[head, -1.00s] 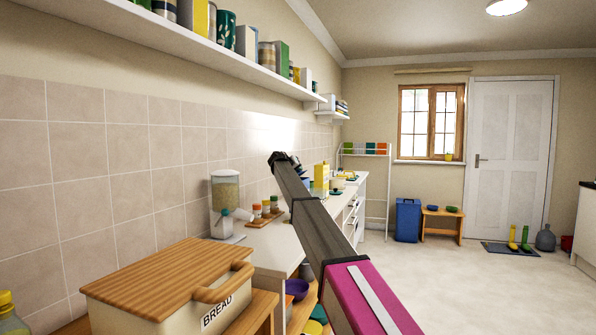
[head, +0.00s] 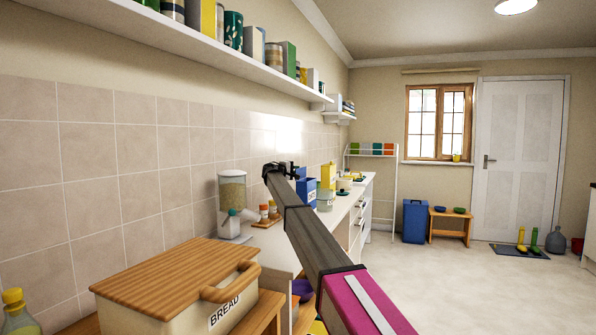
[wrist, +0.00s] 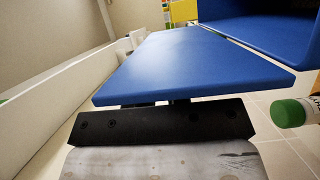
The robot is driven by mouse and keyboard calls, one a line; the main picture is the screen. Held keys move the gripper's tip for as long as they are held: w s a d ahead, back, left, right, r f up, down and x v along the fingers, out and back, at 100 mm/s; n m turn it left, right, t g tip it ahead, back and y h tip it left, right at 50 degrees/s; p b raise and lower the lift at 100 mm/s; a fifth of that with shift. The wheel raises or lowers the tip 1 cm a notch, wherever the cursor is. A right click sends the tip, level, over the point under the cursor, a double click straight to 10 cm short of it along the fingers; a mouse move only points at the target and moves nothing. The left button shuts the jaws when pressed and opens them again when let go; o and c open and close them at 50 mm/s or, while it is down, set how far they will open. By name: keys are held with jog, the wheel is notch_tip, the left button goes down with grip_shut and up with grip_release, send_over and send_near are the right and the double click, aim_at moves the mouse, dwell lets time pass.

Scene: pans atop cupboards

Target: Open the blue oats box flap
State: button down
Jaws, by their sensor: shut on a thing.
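The blue oats box (head: 306,193) stands on the far counter in the head view, partly hidden behind my arm. In the wrist view its blue flap (wrist: 190,62) spans the middle, tilted and standing out from the blue box body (wrist: 270,32) at the upper right. A narrow gap shows along the line between flap and body. My gripper (head: 290,169) is at the box's upper left in the head view. In the wrist view my gripper (wrist: 165,103) is shut at the flap's near edge; its fingertips are mostly hidden under the flap.
A yellow box (head: 328,176) stands beside the blue box. Spice jars (head: 268,212) and a grain dispenser (head: 232,192) are nearer on the counter. A bread bin (head: 180,285) is in front. A shelf of containers (head: 240,72) runs above. A green-capped jar (wrist: 290,112) lies near the gripper.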

jog(key=n, duration=0.2)
jog(key=a+f+n+t, duration=0.1)
jog(key=n, duration=0.1)
jog(key=f+n+t, duration=0.1)
jog(key=n, duration=0.1)
jog(key=shift+w+a+f+h, duration=0.15)
jog(key=shift+w+a+h, duration=0.15)
jog(key=shift+w+a, duration=0.1)
dwell(0.3)
jog(key=c, duration=1.1)
grip_release()
jog(key=shift+s+a, duration=0.1)
jog(key=v, duration=0.7)
jog(key=shift+f, duration=0.2)
jog(key=shift+s, duration=0.15)
